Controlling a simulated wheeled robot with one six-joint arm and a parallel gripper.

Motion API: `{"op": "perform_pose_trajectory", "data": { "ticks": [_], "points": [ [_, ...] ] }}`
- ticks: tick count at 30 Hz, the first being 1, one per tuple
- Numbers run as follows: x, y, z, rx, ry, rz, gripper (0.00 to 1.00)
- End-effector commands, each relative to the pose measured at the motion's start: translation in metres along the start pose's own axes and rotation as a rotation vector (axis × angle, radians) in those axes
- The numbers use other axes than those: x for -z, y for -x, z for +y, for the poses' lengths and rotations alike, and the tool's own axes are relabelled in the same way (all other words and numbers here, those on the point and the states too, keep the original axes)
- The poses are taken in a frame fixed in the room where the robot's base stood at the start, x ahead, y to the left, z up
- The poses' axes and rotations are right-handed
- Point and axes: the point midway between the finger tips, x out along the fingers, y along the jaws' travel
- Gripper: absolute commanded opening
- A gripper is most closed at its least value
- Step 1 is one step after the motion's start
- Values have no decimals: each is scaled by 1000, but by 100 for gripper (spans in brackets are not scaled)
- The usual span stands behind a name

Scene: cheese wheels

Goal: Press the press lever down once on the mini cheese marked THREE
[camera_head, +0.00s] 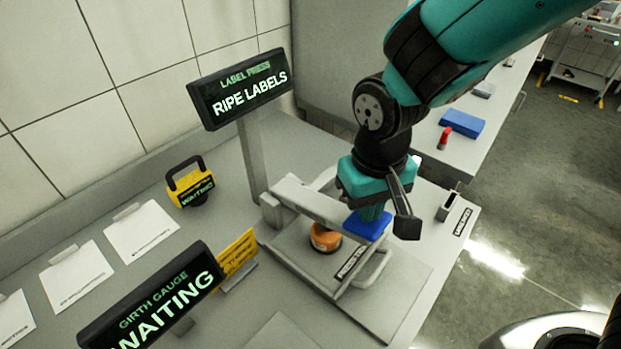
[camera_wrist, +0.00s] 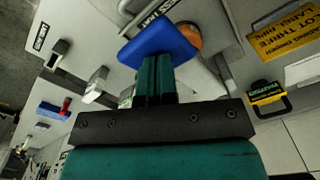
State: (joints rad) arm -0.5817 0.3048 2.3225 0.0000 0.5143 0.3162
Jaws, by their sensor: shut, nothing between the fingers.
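The label press has a grey base plate (camera_head: 395,305) and a grey lever arm (camera_head: 305,199) ending in a blue pad (camera_head: 366,226). The pad also shows in the wrist view (camera_wrist: 157,44). A small orange cheese (camera_head: 325,239) sits on the press under the lever; part of it shows in the wrist view (camera_wrist: 187,36). No mark on it can be read. My gripper (camera_head: 369,212) is shut and empty, its fingertips at the blue pad. In the wrist view the closed fingers (camera_wrist: 153,65) meet the pad's edge; whether they touch it is unclear.
The press sign (camera_head: 240,90) reads RIPE LABELS. A girth gauge sign (camera_head: 155,305) and a yellow device (camera_head: 190,185) read WAITING. A yellow card (camera_head: 238,254) stands left of the press. White sheets (camera_head: 141,232) lie at left. A small holder (camera_head: 447,206) stands at right.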

Motion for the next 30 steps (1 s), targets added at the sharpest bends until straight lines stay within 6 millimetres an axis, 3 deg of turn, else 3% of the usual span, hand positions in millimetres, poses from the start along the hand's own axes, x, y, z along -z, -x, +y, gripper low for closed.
{"op": "perform_pose_trajectory", "data": {
  "ticks": [30],
  "points": [
    [-7,-24,4,0,0,-1,0]
  ]
}}
